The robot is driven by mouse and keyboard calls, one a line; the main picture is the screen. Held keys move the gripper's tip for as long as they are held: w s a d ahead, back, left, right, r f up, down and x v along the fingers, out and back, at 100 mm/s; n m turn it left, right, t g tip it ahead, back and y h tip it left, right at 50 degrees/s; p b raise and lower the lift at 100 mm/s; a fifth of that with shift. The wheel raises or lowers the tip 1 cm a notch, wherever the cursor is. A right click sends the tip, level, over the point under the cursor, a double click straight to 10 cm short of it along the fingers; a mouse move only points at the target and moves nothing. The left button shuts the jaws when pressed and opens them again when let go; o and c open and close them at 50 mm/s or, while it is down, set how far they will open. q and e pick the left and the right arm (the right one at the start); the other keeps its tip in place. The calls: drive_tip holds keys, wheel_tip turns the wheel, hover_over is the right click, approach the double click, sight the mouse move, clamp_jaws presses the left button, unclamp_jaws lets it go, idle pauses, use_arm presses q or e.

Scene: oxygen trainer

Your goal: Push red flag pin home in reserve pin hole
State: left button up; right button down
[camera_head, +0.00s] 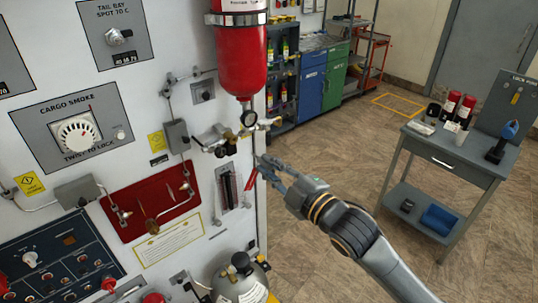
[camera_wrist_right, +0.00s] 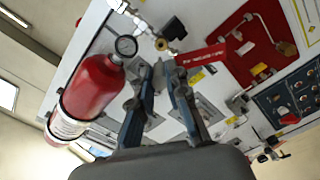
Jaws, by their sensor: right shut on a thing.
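My right gripper (camera_head: 264,170) reaches in from the lower right, just right of the panel edge and below the valve fittings. It is shut on the red flag pin (camera_head: 251,180), whose red flag hangs at its fingertips. In the right wrist view my gripper (camera_wrist_right: 168,68) has its fingertips close together, with the red flag (camera_wrist_right: 202,54) stretching to the right of them. The pin's shaft is hidden or too small to see. The reserve pin hole cannot be made out. The brass valve fittings (camera_head: 222,141) and a round gauge (camera_head: 249,118) sit just above. My left gripper is not in view.
A red cylinder (camera_head: 241,62) is strapped upside down above the gauge. A dark red panel (camera_head: 128,212) with copper tubes is at left. A grey cylinder (camera_head: 240,283) stands below. A grey table (camera_head: 455,157) stands right, with open floor between.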

sight(259, 159)
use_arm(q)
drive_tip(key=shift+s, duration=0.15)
use_arm(e)
drive_tip(key=shift+r, duration=0.1)
drive_tip(key=shift+s+a, duration=0.1)
drive_tip(key=shift+a, duration=0.1)
drive_tip(key=shift+p, duration=0.3)
drive_tip(key=shift+w+a, duration=0.25)
drive_tip(key=shift+w, duration=0.3)
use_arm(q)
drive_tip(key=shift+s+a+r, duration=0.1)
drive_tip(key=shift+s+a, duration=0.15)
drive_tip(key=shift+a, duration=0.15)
use_arm(e)
drive_tip(key=shift+x, duration=2.3)
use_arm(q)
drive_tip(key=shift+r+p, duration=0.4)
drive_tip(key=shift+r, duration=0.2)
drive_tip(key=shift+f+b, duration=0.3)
use_arm(e)
drive_tip(key=shift+x, duration=1.95)
